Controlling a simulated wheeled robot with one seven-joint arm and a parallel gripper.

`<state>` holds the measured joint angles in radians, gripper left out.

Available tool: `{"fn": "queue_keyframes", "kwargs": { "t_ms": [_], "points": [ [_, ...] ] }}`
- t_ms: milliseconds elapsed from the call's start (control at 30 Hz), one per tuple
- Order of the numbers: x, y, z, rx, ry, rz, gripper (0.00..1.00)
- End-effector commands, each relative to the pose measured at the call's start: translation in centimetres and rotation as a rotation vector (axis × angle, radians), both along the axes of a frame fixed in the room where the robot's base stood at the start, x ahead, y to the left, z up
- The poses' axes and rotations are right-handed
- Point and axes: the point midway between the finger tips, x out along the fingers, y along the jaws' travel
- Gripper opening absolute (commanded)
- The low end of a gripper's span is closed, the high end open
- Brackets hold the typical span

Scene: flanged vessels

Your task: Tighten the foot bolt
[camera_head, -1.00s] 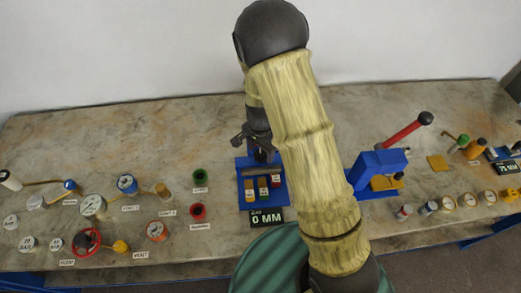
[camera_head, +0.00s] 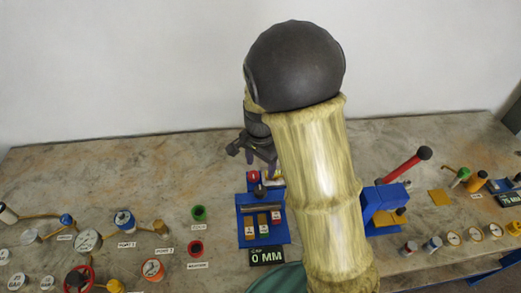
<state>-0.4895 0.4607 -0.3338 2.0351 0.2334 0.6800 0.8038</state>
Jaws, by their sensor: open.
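My gripper (camera_head: 253,152) is a dark two-finger hand, open, above the back of a blue fixture (camera_head: 282,232). My arm hides part of the hand and the fixture's right side. The fixture carries a grey bar (camera_head: 262,208), several small coloured, labelled blocks, and a dark upright knob (camera_head: 260,190) near its back. A red round part (camera_head: 253,176) shows at the back, just below the hand. A black display (camera_head: 266,256) in front reads 0 MM. I cannot tell which part is the foot bolt.
A blue press with a red lever (camera_head: 402,171) stands right of my arm. Several gauges and valves fill the left end; small cylinders and pads fill the right. The table's back strip is clear.

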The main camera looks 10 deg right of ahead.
Motion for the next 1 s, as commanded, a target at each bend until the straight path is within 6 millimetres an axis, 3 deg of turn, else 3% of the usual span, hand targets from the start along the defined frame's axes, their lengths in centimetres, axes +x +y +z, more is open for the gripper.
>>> {"fn": "queue_keyframes", "kwargs": {
  "t_ms": [200, 333, 1000],
  "points": [
    [0.1, 0.0, 4.1, 0.002, -0.005, 0.002, 0.60],
    [0.0, 0.0, 5.3, 0.001, -0.002, 0.000, 0.60],
    [-0.4, -0.8, 5.6, 0.004, -0.007, 0.027, 0.60]
  ]
}}
